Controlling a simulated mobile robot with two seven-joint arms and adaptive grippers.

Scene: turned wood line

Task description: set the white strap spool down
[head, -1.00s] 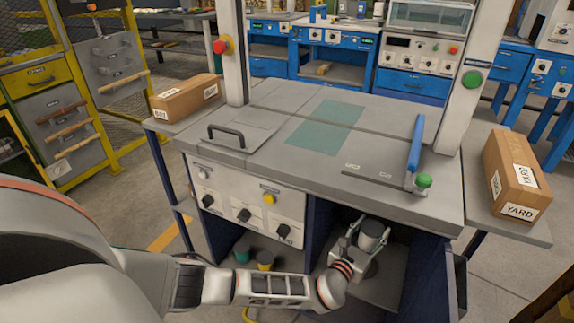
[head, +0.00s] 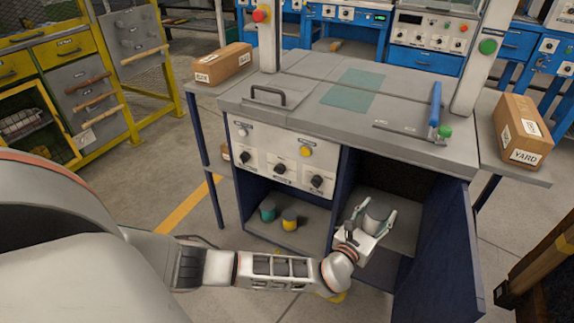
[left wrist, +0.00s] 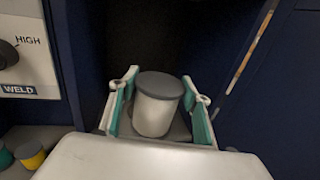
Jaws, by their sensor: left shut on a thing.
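The white strap spool (head: 377,219) is a white cylinder with a grey top. It is upright between the fingers of my left gripper (head: 374,212), which is shut on it at the mouth of the right-hand compartment in the bench. In the left wrist view the spool (left wrist: 154,112) stands upright between the two green-lined fingers of the gripper (left wrist: 160,80). Its underside is hidden there by my wrist, so I cannot tell whether it touches anything below. My right gripper is not in view.
The bench (head: 300,122) has an open door (head: 440,250) at the compartment's right. Teal (head: 268,211) and yellow (head: 289,220) spools stand in the left compartment. Cardboard boxes lie on the left (head: 223,63) and right (head: 521,131) side shelves. The compartment's floor (head: 405,232) looks clear behind the gripper.

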